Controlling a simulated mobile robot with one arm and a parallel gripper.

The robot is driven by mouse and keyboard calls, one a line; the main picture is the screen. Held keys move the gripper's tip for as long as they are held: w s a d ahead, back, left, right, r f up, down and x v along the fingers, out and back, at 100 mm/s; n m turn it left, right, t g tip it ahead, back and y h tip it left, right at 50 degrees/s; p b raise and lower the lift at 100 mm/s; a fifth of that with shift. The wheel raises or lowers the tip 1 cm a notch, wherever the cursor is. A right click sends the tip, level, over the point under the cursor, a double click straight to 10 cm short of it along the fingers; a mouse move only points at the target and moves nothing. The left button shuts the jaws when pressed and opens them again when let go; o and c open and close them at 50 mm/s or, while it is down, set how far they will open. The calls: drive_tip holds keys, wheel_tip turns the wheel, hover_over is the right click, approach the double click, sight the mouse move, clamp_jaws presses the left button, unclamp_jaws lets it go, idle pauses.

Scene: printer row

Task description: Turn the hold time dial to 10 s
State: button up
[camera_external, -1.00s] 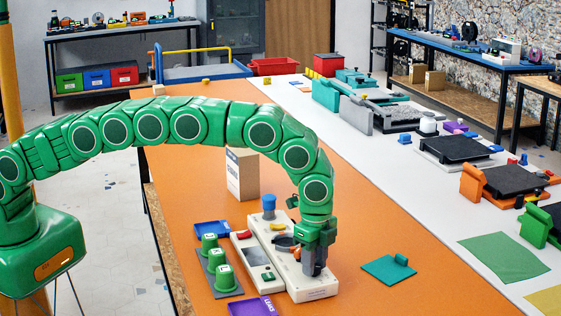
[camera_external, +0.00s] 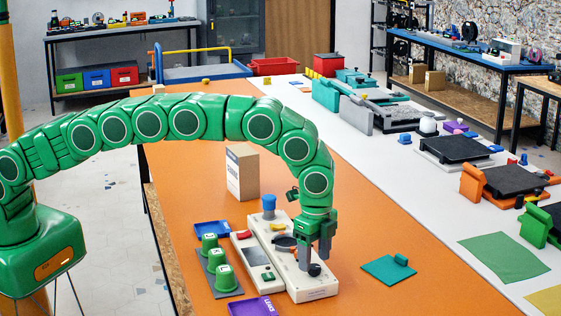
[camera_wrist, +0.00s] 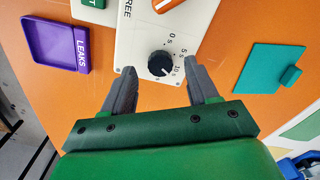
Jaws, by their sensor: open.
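The hold time dial (camera_wrist: 160,64) is a round black knob on a cream panel (camera_wrist: 137,42), with 0 s, 5 s and 10 s printed around its right side. Its small white mark appears to point to the lower right, near the 10 s label. In the external view the dial (camera_external: 314,270) sits at the near end of the cream machine (camera_external: 311,291). My gripper (camera_external: 314,259) is open just above it. In the wrist view my gripper's fingers (camera_wrist: 161,82) are spread, with the dial beyond their tips and apart from them.
Green cups (camera_external: 223,276) stand on a grey tray at the left. A purple LEAKS tray (camera_external: 250,307) is at the front, a blue tray (camera_external: 212,229) behind. A teal plate (camera_external: 388,270) lies to the right. A cardboard box (camera_external: 242,174) stands behind; orange table is clear around it.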

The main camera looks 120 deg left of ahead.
sight(315, 266)
wheel_tip(315, 266, up, 5)
drive_tip(key=shift+w+r, duration=0.1)
drive_tip(key=shift+r, duration=0.4)
drive_tip(key=shift+d+r, duration=0.1)
drive_tip(key=s+d+r+n, duration=0.1)
drive_tip(key=s+d+r, duration=0.5)
drive_tip(key=s, duration=0.3)
drive_tip(key=s+d+r+g, duration=0.1)
drive_tip(key=s+d+r, duration=0.45)
drive_tip(key=s, duration=0.25)
drive_tip(key=s+d+r+n, duration=0.1)
drive_tip(key=s+d+r, duration=0.5)
drive_tip(key=s, duration=0.3)
drive_tip(key=s+d+f, duration=0.1)
drive_tip(key=s+d, duration=0.1)
drive_tip(key=s, duration=0.9)
drive_tip(key=s+d+f+n, duration=0.1)
drive_tip(key=s+d+f, duration=0.1)
drive_tip(key=s, duration=1)
drive_tip(key=s+d+f, duration=0.1)
drive_tip(key=s+d, duration=0.2)
drive_tip(key=s, duration=0.9)
drive_tip(key=shift+s+d+f+n+g, duration=0.25)
drive_tip(key=shift+d+f+n+g, duration=0.05)
drive_tip(key=shift+d+n+g, duration=0.1)
